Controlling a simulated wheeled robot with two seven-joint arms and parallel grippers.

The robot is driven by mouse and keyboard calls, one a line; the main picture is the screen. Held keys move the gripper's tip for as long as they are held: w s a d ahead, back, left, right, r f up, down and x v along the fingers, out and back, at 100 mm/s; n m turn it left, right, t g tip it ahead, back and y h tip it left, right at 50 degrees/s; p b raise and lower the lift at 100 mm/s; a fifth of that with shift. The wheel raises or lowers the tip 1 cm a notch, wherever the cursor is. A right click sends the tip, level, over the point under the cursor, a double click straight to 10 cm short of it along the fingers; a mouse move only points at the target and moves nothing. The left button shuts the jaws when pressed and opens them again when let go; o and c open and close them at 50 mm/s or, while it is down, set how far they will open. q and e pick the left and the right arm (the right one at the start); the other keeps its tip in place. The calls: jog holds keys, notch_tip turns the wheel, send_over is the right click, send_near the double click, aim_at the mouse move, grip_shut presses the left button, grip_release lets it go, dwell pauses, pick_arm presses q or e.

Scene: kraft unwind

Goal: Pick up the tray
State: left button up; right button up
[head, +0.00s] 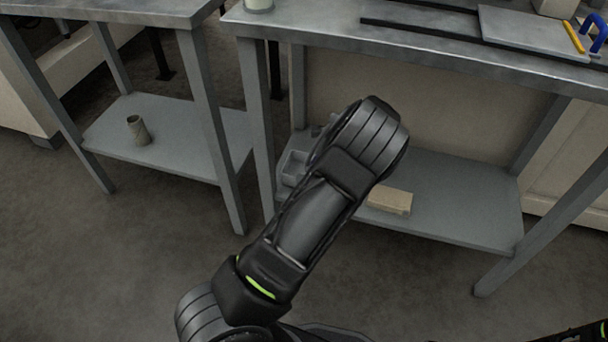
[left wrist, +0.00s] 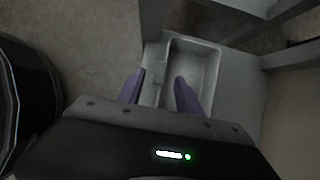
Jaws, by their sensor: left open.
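A grey tray (head: 290,167) with raised walls sits on the lower shelf of the right-hand workbench, at the shelf's left end. My left arm hides part of it in the head view. In the left wrist view the tray (left wrist: 205,62) lies just ahead of my left gripper (left wrist: 160,88). Its two purple fingers are apart and nothing is between them but the tray's near-left wall area below. I cannot tell whether the fingers touch the tray. My left gripper is hidden behind the arm in the head view. My right gripper is not in view.
The lower shelf (head: 455,190) also bears a cardboard-coloured box (head: 390,200) right of the arm. Bench legs (head: 262,120) stand close to the tray. The bench top (head: 400,45) overhangs the shelf.

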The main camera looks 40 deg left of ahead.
pick_arm(q)
jog(key=shift+b+x, duration=0.45)
jog(key=shift+x, duration=0.85)
jog(key=b+x, duration=0.2)
jog(key=x, duration=0.2)
jog(key=shift+a+f+b, duration=0.1)
jog(key=shift+f+b, duration=0.25)
jog(key=shift+b, duration=0.05)
jog(key=shift+s+a+f, duration=0.1)
jog(key=shift+a+f, duration=0.1)
jog(key=shift+f, duration=0.05)
jog(key=shift+c, duration=0.3)
grip_shut()
